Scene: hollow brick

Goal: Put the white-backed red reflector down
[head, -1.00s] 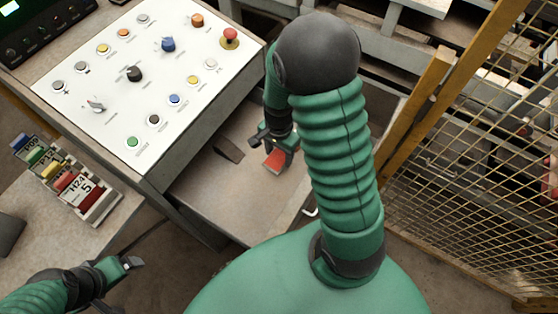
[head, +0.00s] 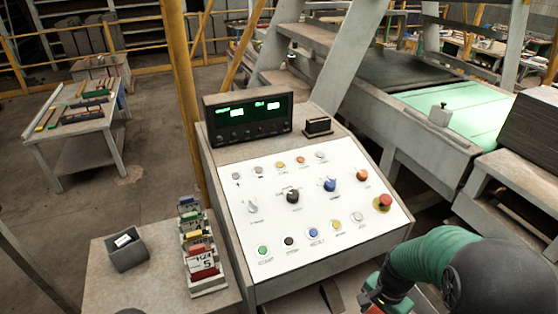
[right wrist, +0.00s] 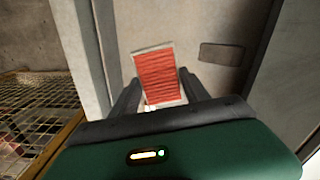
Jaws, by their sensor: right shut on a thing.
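The white-backed red reflector (right wrist: 155,72) is between the fingers of my right gripper (right wrist: 161,84) in the right wrist view, with its red ribbed face showing and a pale edge at its top. My right gripper is shut on it. In the head view, my right gripper (head: 374,303) is at the bottom edge, just below the front right of the button console, and a bit of red shows there. I cannot tell whether the reflector touches the surface behind it. My left gripper's fingers are not in view.
The sloped button console (head: 310,215) stands in the middle. Left of it, a side table (head: 165,285) bears a small grey bin (head: 127,256) and a rack of coloured cards (head: 203,268). A yellow post (head: 183,100) rises behind. Yellow mesh (right wrist: 35,105) lies left in the wrist view.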

